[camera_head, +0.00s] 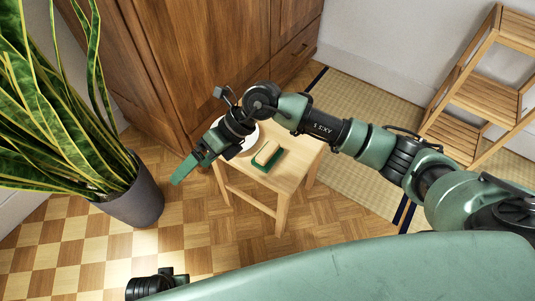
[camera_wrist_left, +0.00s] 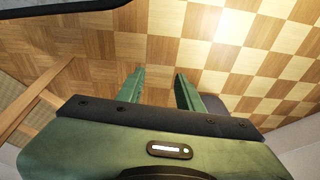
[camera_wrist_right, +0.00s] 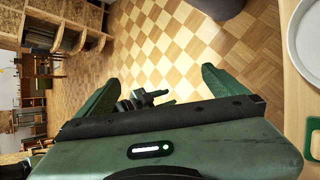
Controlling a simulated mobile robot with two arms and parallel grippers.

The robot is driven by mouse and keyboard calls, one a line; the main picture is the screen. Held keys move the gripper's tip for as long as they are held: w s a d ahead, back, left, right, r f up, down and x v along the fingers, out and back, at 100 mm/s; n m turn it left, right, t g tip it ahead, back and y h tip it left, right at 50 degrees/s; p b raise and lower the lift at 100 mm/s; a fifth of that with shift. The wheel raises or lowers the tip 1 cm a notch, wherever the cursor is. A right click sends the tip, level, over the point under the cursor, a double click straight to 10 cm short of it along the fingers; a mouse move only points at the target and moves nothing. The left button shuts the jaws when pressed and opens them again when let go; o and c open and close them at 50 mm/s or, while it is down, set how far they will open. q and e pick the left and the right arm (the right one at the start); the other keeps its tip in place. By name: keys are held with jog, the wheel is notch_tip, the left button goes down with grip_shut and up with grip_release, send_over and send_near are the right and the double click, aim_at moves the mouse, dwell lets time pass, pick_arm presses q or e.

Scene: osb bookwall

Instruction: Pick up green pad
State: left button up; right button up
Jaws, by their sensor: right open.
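The green pad (camera_head: 259,166) lies on a small wooden stool, with a tan block (camera_head: 266,152) on top of it. In the right wrist view only part of the pad (camera_wrist_right: 315,138) shows at the right edge. My right gripper (camera_head: 184,171) is beyond the stool's left side, above the floor and left of the pad. In the right wrist view its fingers (camera_wrist_right: 158,76) are wide apart with nothing between them. My left gripper (camera_wrist_left: 159,74) shows in its wrist view, fingers apart and empty over the floor, away from the pad.
A white plate (camera_head: 250,139) is on the stool (camera_head: 294,166) behind the pad, partly hidden by my right arm. A potted plant (camera_head: 136,202) stands left, a wooden cabinet (camera_head: 165,60) behind, and a wooden shelf ladder (camera_head: 489,95) right. Checkered floor (camera_head: 70,250) is clear at front left.

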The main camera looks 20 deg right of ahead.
jog(key=w+d+f+h, duration=0.3)
jog(key=d+h, duration=0.1)
jog(key=d, duration=0.3)
jog(key=h, duration=0.6)
send_over(267, 149)
jog(key=shift+f+t, duration=0.3)
jog(key=shift+f, duration=0.45)
notch_tip(267, 149, down, 7)
jog(key=shift+f+b, duration=0.1)
jog(key=shift+b, duration=0.5)
pick_arm(q)
jog(key=r, duration=0.4)
jog(key=shift+w, duration=0.35)
pick_arm(e)
jog(key=shift+c, duration=0.3)
jog(key=c, duration=1.1)
